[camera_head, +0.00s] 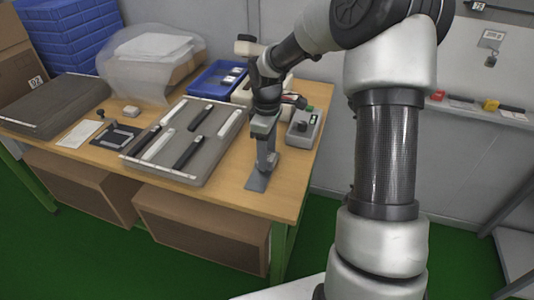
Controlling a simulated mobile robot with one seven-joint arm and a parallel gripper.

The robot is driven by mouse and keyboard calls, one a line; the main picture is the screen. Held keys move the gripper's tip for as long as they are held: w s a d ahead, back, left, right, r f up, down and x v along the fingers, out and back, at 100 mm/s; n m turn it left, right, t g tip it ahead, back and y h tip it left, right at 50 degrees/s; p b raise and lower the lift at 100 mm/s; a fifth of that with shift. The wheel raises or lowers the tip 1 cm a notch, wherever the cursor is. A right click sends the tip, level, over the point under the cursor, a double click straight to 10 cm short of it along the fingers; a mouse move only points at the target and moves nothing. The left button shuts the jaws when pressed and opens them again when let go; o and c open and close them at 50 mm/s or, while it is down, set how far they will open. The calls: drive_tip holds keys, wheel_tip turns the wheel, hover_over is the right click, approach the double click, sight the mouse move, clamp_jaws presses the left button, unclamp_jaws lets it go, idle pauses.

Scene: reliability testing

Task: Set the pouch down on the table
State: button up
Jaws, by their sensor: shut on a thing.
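My gripper (266,158) points down over the front right part of the wooden table (226,196). It is shut on a small flat grey piece, which I take to be the pouch (257,183). The pouch hangs below the fingertips, near the table's front edge. Its upper part is hidden by the fingers. I cannot tell whether its lower edge touches the table top or is just above it.
A grey foam tray (213,155) with dark and light bars lies left of my gripper. A blue bin (208,80) and a clear plastic bag (121,68) are behind. Cardboard boxes (205,232) sit below.

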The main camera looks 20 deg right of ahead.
drive_tip(key=shift+f, duration=0.1)
drive_tip(key=o, duration=1)
drive_tip(key=shift+o, duration=0.2)
wheel_tip(320, 180, up, 12)
drive_tip(key=p, duration=0.3)
drive_tip(key=shift+r, duration=0.2)
